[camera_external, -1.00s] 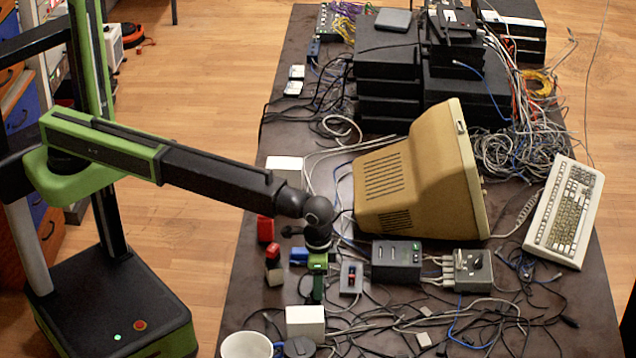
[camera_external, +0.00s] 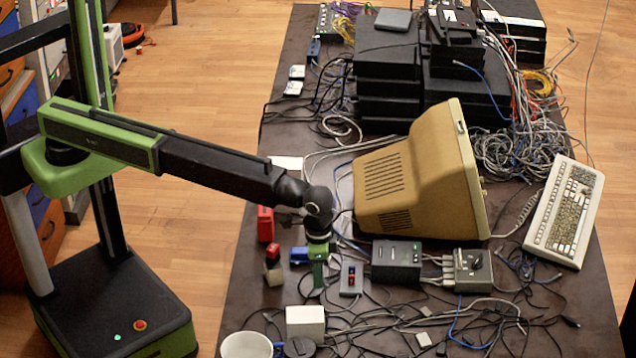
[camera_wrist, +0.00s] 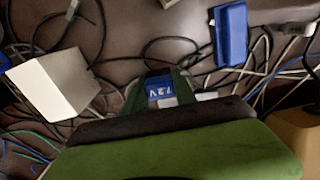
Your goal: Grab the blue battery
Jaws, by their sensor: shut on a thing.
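A blue battery marked 7.2V (camera_wrist: 160,90) shows between the two green fingers of my gripper (camera_wrist: 160,98) in the wrist view. My gripper is shut on it. In the external view my gripper (camera_external: 318,275) points down over the table, and the battery is hidden there by the fingers. Another blue block (camera_external: 299,255) lies just left of my gripper. It also shows in the wrist view (camera_wrist: 230,35), apart from the fingers at the upper right.
A white box (camera_external: 305,322) stands in front of my gripper. A red block (camera_external: 265,223) lies to the back left. A small grey switch box (camera_external: 351,279) is close on the right, with the beige monitor (camera_external: 405,190) behind. Loose cables cover the front right.

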